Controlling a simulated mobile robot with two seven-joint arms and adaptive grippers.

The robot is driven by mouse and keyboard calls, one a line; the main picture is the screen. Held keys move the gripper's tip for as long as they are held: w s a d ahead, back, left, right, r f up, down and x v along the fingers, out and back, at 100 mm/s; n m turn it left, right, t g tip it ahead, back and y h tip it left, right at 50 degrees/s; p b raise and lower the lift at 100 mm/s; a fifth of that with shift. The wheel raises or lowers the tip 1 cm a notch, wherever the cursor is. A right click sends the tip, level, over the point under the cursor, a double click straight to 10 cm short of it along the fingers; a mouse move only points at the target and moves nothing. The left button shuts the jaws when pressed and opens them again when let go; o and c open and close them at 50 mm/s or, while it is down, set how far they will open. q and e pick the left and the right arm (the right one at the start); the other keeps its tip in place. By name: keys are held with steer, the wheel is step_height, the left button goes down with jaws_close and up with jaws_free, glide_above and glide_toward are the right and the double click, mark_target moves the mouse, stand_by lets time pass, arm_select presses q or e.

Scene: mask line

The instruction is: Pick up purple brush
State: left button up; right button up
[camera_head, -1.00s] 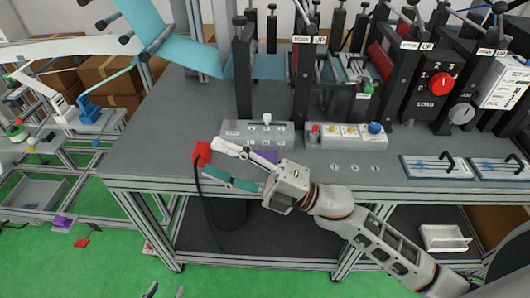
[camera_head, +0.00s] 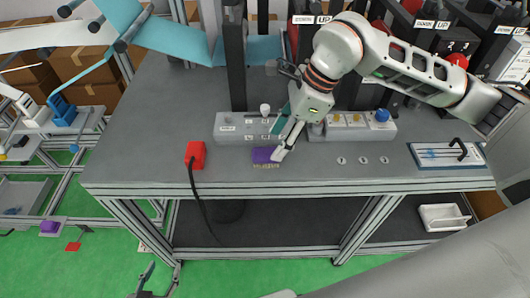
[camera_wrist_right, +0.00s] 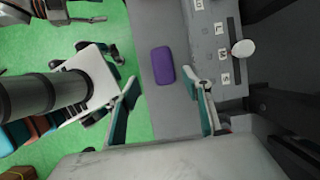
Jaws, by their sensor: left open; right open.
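The purple brush (camera_head: 263,155) lies on the grey table near its front edge, with bristles showing along its near side. In the right wrist view, the purple brush (camera_wrist_right: 162,65) lies just beyond the fingertips, between their lines. My right gripper (camera_head: 277,139) is open and empty, pointing down at the brush, with one pale finger beside its right end in the head view. Its two fingers also show spread in the wrist view (camera_wrist_right: 164,88). My left gripper (camera_head: 160,276) is only partly in view at the bottom left, open and away from the table.
A red block (camera_head: 196,154) with a black cable stands left of the brush. A grey control panel (camera_head: 232,130) with a white knob is behind it, and a button box (camera_head: 350,128) is to the right. Another purple item (camera_head: 50,227) is at the far left. The table's left part is clear.

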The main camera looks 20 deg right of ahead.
mark_target(268, 151)
steer(key=x, duration=0.7)
steer(key=shift+w+a+p, duration=0.1)
steer(key=shift+w+p, duration=0.25)
steer(key=shift+w, duration=0.05)
steer(key=c, duration=1.2)
